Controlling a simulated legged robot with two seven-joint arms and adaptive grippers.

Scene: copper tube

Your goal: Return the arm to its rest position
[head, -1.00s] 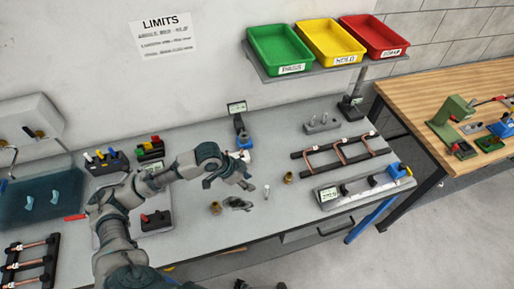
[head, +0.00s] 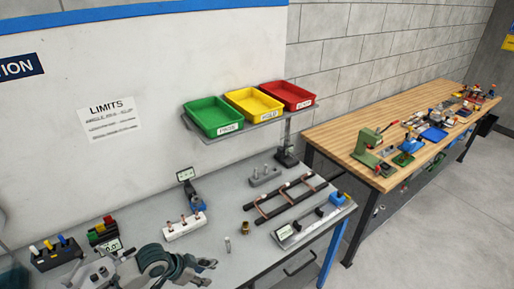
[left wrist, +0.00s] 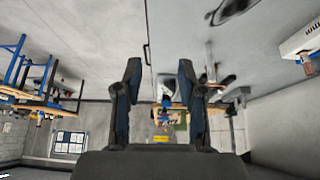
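My left gripper (head: 205,268) is at the bottom of the head view, low over the front part of the grey bench (head: 262,262), with its fingers pointing right. In the left wrist view its two fingers (left wrist: 159,78) stand apart with nothing between them, so it is open. My left arm (head: 155,262) comes in along the lower edge, partly cut off. My right gripper is not in view.
A white block with copper-coloured pegs (head: 184,227) stands behind my left gripper. A brass fitting (head: 245,228), a black rack with copper tube (head: 290,203) and a gauge fixture (head: 310,225) lie to the right. Green (head: 212,116), yellow (head: 254,103) and red bins (head: 286,96) sit on a shelf.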

